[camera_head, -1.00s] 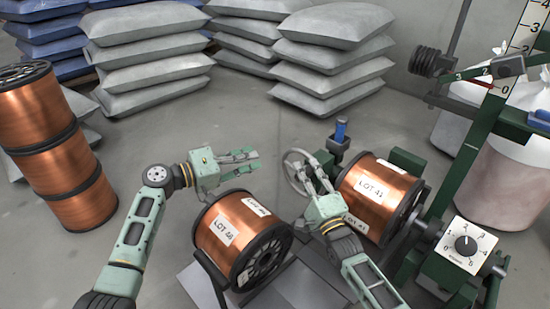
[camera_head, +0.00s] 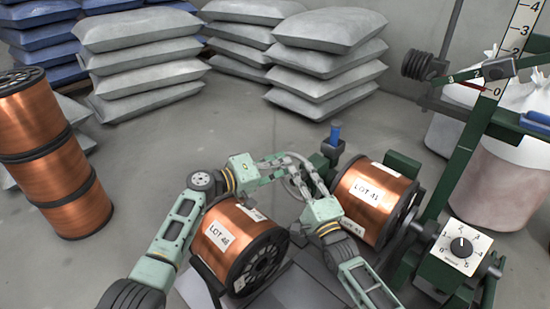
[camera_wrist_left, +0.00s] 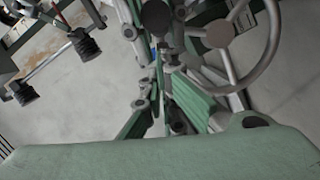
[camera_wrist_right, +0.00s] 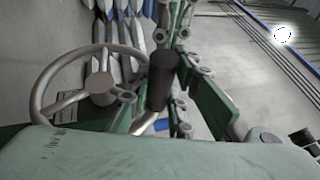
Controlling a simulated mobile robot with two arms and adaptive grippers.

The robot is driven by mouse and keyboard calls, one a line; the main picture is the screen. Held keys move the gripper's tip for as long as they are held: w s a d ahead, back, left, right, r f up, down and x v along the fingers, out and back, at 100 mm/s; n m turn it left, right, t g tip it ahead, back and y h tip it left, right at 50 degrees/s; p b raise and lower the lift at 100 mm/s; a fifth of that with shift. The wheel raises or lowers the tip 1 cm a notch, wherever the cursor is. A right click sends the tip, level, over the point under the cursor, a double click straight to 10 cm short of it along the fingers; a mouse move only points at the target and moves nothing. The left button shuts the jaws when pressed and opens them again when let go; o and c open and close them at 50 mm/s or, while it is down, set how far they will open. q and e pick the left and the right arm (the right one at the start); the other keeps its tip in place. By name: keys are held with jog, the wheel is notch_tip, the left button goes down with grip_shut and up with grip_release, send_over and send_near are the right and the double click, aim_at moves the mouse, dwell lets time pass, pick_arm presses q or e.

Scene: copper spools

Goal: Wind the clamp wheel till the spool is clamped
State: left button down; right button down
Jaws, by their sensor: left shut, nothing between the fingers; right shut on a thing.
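The copper spool labelled LOT 41 (camera_head: 376,192) lies on its side in the green machine at right. The clamp wheel, a grey metal ring, is left of it, mostly hidden by my grippers in the head view; it shows clearly in the right wrist view (camera_wrist_right: 43,95) and left wrist view (camera_wrist_left: 273,45). My right gripper (camera_head: 302,168) is shut on the wheel's dark handle (camera_wrist_right: 162,82). My left gripper (camera_head: 287,162) is shut and empty, its fingertips close beside the wheel and right fingers. Whether they touch is unclear.
Another spool, LOT 46 (camera_head: 232,240), lies on a stand below my left gripper. A dial box (camera_head: 457,250) and an upright scale (camera_head: 506,65) are on the machine at right. Stacked spools (camera_head: 50,150) stand at left, and grey sacks (camera_head: 325,60) are behind. The floor between is clear.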

pick_arm(q)
jog(key=shift+s+d+f, duration=0.1)
jog(key=shift+s+d, duration=0.05)
pick_arm(e)
jog(key=shift+f, duration=0.1)
pick_arm(q)
jog(key=shift+s+d+f+m, duration=0.2)
jog(key=shift+s+d+m, duration=0.2)
jog(key=shift+s+d, duration=0.1)
pick_arm(e)
jog(key=shift+a, duration=0.15)
jog(key=c, duration=1.6)
grip_release()
pick_arm(q)
jog(key=shift+d, duration=0.1)
pick_arm(e)
jog(key=shift+o, duration=0.2)
